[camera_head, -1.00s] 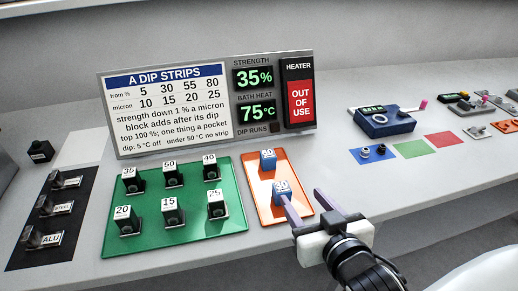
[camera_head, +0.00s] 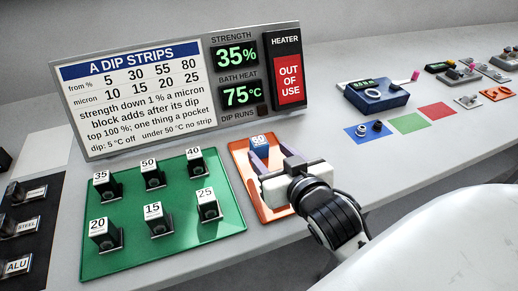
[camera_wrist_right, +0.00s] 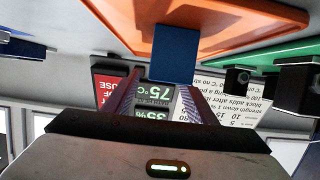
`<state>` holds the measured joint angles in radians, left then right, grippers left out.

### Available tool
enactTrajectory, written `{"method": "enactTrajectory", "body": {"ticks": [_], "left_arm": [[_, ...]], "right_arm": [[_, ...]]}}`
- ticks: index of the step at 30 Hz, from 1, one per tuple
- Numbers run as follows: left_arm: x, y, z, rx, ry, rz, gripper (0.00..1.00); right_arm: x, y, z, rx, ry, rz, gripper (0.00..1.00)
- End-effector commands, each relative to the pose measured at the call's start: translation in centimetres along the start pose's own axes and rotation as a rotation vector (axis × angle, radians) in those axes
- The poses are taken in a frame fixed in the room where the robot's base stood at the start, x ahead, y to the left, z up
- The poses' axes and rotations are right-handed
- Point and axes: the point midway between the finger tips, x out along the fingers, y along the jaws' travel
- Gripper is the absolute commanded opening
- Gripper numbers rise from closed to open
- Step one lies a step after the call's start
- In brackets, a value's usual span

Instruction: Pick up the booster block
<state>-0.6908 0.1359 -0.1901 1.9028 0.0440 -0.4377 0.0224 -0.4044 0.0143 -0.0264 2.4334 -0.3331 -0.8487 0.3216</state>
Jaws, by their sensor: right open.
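A blue block (camera_head: 260,145) with a white numbered top, its number hard to read, stands at the back of the orange plate (camera_head: 241,165). My right gripper (camera_head: 264,150) is over this plate with its two purple fingers apart, their tips close to either side of that block. In the right wrist view, a blue block (camera_wrist_right: 173,55) stands just beyond the open, empty-looking fingers (camera_wrist_right: 160,82), against the orange plate (camera_wrist_right: 222,25). I cannot tell whether the fingers touch it. A second blue block is not visible now; my gripper covers the front of the plate. My left gripper is not in view.
A green plate (camera_head: 183,228) with several black numbered blocks lies left of the orange plate. A sign board (camera_head: 140,95) stands behind. A blue device (camera_head: 375,97) and coloured mats (camera_head: 407,123) lie to the right. The counter between is clear.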

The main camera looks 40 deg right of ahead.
Motion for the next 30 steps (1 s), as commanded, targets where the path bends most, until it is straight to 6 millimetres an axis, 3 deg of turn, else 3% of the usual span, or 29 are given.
{"method": "enactTrajectory", "body": {"ticks": [9, 18, 26, 30], "left_arm": [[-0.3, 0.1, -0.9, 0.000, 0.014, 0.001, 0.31], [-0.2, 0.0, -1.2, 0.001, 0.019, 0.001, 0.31], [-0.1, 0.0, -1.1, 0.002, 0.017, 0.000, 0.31], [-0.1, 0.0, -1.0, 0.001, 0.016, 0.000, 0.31]], "right_arm": [[4.3, -0.3, -0.2, -0.002, 0.001, 0.001, 0.52], [4.9, -0.3, -0.1, -0.001, 0.000, 0.001, 0.52], [4.8, -0.3, -0.1, -0.001, 0.000, 0.001, 0.08], [4.8, -0.3, -0.1, -0.001, 0.001, 0.001, 0.05]]}}
